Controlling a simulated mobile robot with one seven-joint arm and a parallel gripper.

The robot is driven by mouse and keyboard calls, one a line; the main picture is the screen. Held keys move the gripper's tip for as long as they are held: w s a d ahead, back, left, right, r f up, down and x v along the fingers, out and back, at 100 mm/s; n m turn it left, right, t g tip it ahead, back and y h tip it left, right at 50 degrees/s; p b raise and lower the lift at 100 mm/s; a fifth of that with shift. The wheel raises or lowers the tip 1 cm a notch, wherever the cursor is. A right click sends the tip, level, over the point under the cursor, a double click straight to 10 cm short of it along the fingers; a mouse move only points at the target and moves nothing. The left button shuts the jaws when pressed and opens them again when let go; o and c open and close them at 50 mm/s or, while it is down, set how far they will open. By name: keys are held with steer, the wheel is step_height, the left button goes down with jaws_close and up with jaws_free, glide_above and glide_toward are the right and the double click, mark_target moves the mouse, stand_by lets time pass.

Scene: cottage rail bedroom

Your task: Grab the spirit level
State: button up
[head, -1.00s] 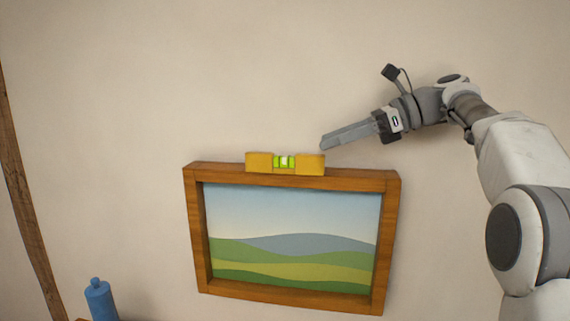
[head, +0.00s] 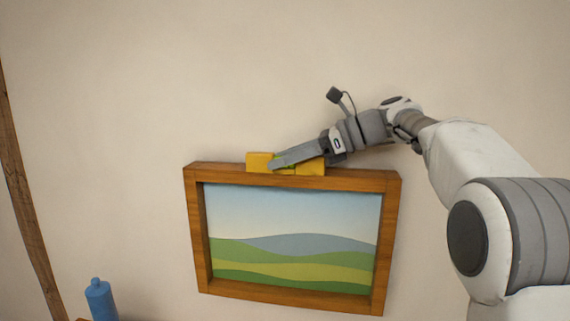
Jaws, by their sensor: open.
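The yellow spirit level (head: 259,162) rests on the top edge of a wooden picture frame (head: 221,171) on the wall. My gripper (head: 276,164) comes in from the right and its fingers lie across the middle of the level in the picture. They hide most of the green vial (head: 285,157); the left and right yellow ends still show. The gripper is open. From this view I cannot tell whether the fingers are around the level or only in front of it, or whether they touch it.
The picture in the frame shows green hills. A blue bottle (head: 101,300) stands at the lower left. A wooden beam (head: 30,210) runs along the left edge. The wall above the frame is bare.

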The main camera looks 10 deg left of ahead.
steer(key=shift+c, duration=0.3)
jaws_close()
steer(key=shift+r, duration=0.15)
